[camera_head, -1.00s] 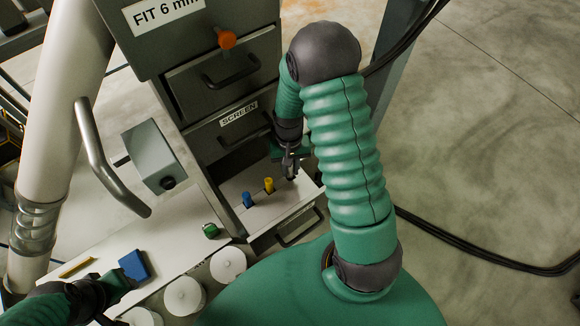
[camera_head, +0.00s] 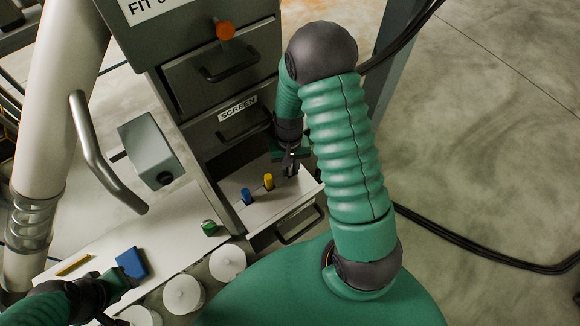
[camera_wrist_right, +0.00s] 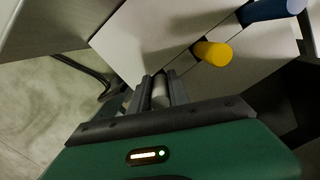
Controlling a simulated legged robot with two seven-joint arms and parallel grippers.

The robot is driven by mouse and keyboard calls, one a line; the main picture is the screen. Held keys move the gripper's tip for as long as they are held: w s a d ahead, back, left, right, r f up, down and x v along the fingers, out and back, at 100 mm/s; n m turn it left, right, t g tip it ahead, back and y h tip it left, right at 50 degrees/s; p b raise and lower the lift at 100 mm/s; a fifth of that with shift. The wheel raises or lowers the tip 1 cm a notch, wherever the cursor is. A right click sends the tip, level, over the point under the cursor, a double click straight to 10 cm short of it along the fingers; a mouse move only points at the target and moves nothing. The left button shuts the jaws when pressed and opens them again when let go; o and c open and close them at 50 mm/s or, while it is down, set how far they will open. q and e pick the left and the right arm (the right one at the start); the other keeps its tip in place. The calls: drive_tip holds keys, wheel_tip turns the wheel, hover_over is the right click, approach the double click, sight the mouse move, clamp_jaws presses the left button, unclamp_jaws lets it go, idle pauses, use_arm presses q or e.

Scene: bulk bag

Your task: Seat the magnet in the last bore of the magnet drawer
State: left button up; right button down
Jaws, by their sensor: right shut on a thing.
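The magnet drawer (camera_head: 262,213) is pulled out at the foot of the dark cabinet, with a pale top. A blue peg (camera_head: 246,196) and a yellow peg (camera_head: 268,181) stand upright in it in a row. My right gripper (camera_head: 290,166) is at the right end of that row, pointing down. In the right wrist view, its fingers (camera_wrist_right: 162,90) are shut on a grey cylinder, the magnet (camera_wrist_right: 159,92), close to the drawer top. The fingers hide the bore and the magnet's lower end, so I cannot tell how deep it sits. My left gripper (camera_head: 117,284) is beside a blue block (camera_head: 131,263).
The cabinet (camera_head: 215,75) rises behind the drawer with more closed drawers. A grey box (camera_head: 152,150) and a bent metal handle (camera_head: 95,160) stand left. A green piece (camera_head: 209,228) and several white round lids (camera_head: 184,294) lie near the bench (camera_head: 110,255).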

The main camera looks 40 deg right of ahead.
drive_tip(key=shift+f, duration=0.45)
drive_tip(key=c, duration=1.1)
unclamp_jaws()
drive_tip(key=shift+c, duration=0.2)
wheel_tip(320, 180, up, 17)
drive_tip(key=w+p, duration=0.1)
drive_tip(key=shift+d+p, duration=0.35)
drive_tip(key=shift+d, duration=0.05)
drive_tip(key=shift+w+f, duration=0.1)
